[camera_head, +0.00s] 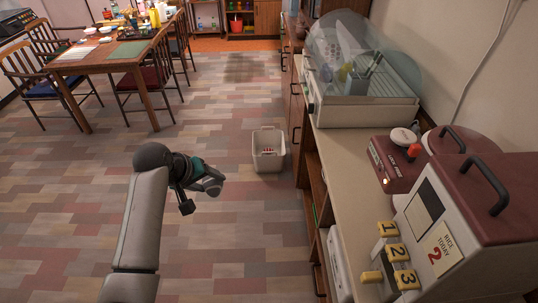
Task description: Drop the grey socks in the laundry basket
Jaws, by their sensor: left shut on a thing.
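The laundry basket (269,163) is a pale grey-white bin on the floor beside the counter, with something red and white inside. My left gripper (200,193) is shut, in the air over the floor, left of the basket in the picture and apart from it. A small grey shape (212,184) shows at its fingers, which I take to be the grey socks; the gripper partly hides it and it is too small to make out well. My right gripper is not in view.
A counter (342,165) runs along the right, with a clear-domed dish dryer (365,75) and dark red appliances (470,190) on it. A dining table (105,58) with chairs stands at the back left. The tiled floor between is clear.

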